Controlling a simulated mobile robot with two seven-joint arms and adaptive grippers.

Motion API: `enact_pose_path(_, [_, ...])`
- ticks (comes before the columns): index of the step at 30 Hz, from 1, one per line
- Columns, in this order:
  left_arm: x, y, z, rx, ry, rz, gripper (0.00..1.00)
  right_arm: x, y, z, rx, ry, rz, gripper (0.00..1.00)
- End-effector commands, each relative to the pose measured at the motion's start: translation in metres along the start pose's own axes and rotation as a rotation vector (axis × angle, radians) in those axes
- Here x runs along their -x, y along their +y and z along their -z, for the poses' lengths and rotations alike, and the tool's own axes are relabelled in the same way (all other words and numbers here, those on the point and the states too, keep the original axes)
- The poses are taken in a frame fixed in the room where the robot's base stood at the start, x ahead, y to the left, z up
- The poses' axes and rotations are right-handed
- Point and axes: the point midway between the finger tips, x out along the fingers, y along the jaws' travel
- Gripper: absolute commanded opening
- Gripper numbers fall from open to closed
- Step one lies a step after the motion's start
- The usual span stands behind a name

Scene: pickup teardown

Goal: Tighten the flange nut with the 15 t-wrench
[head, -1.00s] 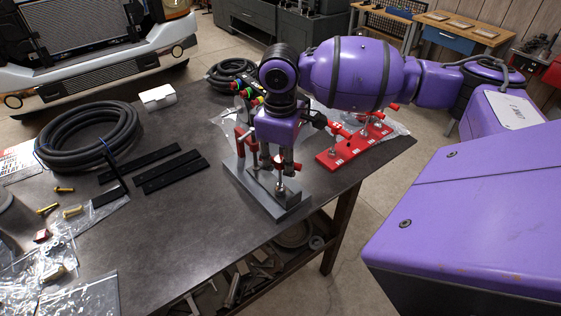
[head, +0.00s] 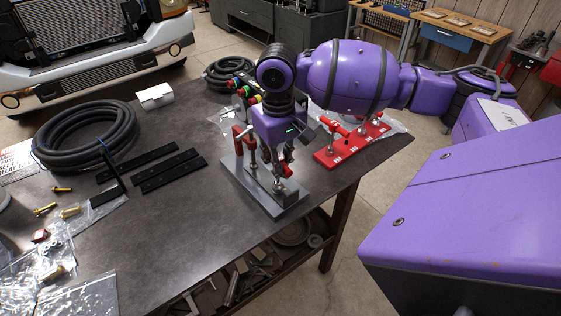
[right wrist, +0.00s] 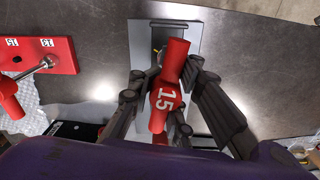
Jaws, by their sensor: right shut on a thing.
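The 15 t-wrench (right wrist: 165,98) has a red handle marked 15. My right gripper (right wrist: 160,100) is shut on this handle, with fingers on both sides. In the head view my right gripper (head: 274,158) points down over a grey metal fixture (head: 285,209) near the table's right edge. A red end of the handle shows beside the fingers. A bright metal piece stands on the fixture below the gripper; I cannot tell whether it is the flange nut or the wrench's socket. In the wrist view the handle and fingers hide what lies beneath. My left gripper is not in view.
A red tool holder (head: 350,146) with wrenches stands right of the fixture, close behind my arm. A red upright part (head: 241,140) stands on the fixture's left side. Black strips (head: 165,172) and a hose coil (head: 86,138) lie left. The front middle table is clear.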

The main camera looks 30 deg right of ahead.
Motion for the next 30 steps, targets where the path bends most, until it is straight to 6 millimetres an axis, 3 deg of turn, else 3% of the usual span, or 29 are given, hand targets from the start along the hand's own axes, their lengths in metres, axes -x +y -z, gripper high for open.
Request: enact_pose_path(30, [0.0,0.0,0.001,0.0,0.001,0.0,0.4,0.024,0.0,0.002,0.032,0.006,0.001,0.0])
